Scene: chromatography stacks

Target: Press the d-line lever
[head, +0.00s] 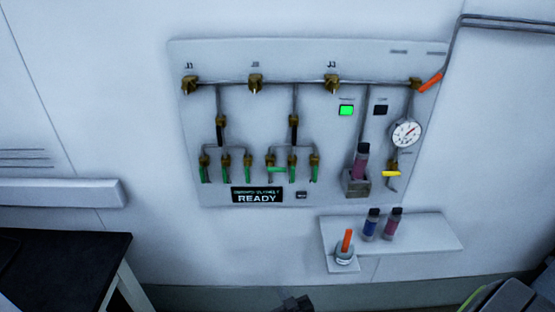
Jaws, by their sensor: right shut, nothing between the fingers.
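A grey wall panel (195,60) carries brass valves and pipes. Several green levers hang in two groups: the left group (226,173) points down, and in the right group one lever (278,169) lies horizontal while the others (314,173) point down. A yellow lever (391,173) lies horizontal below the gauge. An orange lever (430,82) is tilted at the panel's upper right. No readable label shows which is the d-line lever. My right gripper (293,303) shows only as a dark piece at the bottom edge, shut and empty, well below the panel. My left gripper is out of view.
A small shelf (435,232) juts out below the panel, holding two capped vials (371,225) and an orange-handled piece (346,245). A dark-topped table (70,260) stands at lower left. A sign (257,196) reads READY; a green light (346,110) is lit.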

